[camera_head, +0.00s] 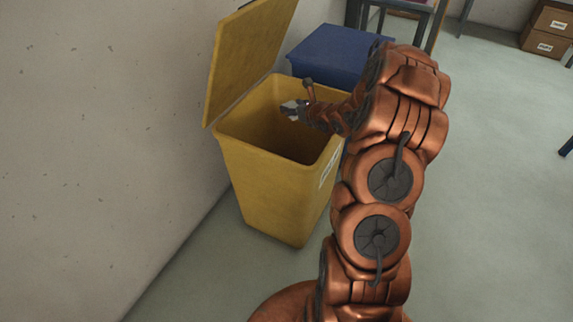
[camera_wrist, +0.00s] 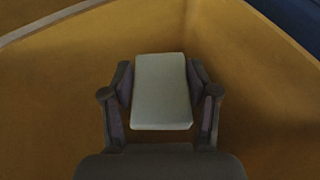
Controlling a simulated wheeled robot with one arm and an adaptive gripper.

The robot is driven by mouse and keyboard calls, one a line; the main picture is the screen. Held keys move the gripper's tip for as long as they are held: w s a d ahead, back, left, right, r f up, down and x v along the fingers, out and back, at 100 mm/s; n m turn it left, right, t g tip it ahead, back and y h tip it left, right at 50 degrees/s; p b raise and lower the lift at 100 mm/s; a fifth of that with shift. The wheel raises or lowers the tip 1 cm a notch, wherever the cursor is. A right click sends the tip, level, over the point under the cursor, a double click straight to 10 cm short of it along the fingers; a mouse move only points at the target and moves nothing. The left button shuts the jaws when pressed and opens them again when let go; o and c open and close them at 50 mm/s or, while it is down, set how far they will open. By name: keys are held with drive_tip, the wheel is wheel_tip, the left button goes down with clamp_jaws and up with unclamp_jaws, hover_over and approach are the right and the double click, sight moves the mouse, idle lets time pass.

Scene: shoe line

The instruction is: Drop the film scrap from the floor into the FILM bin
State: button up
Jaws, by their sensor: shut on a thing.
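The yellow bin (camera_head: 262,168) stands against the wall with its lid (camera_head: 243,55) swung up. A white label on its right side is too small to read. My gripper (camera_head: 292,108) is over the bin's open mouth, near the far right rim. In the wrist view my gripper (camera_wrist: 162,95) is shut on a pale, flat, roughly rectangular scrap (camera_wrist: 162,90), with a finger at each side. The scrap shows only as a small pale patch in the head view (camera_head: 290,106). The bin's yellow inner wall (camera_wrist: 60,90) fills the wrist view behind it. The bin's bottom is in shadow.
A blue bin (camera_head: 335,55) with its lid down stands right behind the yellow one. A grey table (camera_head: 400,5) is beyond it. Cardboard boxes (camera_head: 548,28) sit at the far right.

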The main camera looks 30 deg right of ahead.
drive_tip(key=o, duration=1)
drive_tip(key=shift+s, duration=0.1)
drive_tip(key=v, duration=1.2)
